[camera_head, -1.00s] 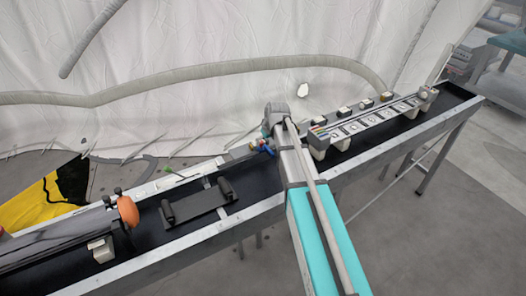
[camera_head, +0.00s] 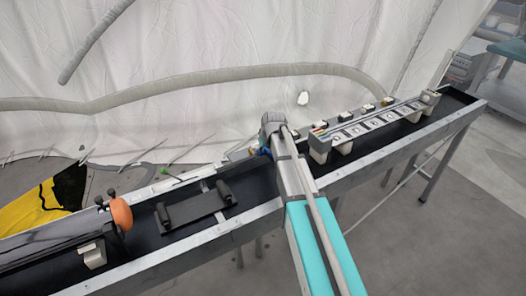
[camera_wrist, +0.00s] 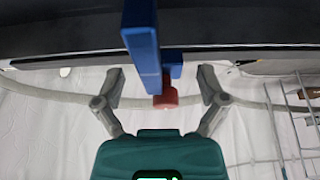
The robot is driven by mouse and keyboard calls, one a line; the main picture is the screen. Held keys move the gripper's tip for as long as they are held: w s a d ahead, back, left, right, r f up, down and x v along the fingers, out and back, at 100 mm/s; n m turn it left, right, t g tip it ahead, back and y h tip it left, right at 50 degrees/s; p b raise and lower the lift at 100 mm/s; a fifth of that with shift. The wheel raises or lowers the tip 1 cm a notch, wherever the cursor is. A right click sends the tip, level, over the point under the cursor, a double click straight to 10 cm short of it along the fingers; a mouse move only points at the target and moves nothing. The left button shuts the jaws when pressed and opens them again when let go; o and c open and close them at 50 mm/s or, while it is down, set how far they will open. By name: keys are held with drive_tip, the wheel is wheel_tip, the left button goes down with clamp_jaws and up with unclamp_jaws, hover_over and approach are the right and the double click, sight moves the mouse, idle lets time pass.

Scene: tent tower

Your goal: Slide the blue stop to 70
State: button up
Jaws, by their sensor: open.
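The blue stop (camera_wrist: 143,45) is a blue bar with a small blue block beside it and a red knob (camera_wrist: 166,98) at its near end. In the wrist view my gripper (camera_wrist: 161,80) is open, one finger on each side of the stop, with gaps on both sides. I cannot tell whether the fingers are level with it in depth. In the head view a small blue part (camera_head: 263,152) shows just left of my arm's end, which hides most of the stop. No scale number is legible in either view.
A long black trough table (camera_head: 250,188) with metal rims runs across the head view. A rack of labelled blocks (camera_head: 372,125) stands right of my arm. A black cradle (camera_head: 195,207) and an orange knob (camera_head: 121,213) are at left. A white tent wall (camera_head: 220,40) hangs behind.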

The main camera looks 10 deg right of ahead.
clamp_jaws()
idle(0.4)
drive_tip(key=shift+w, duration=0.1)
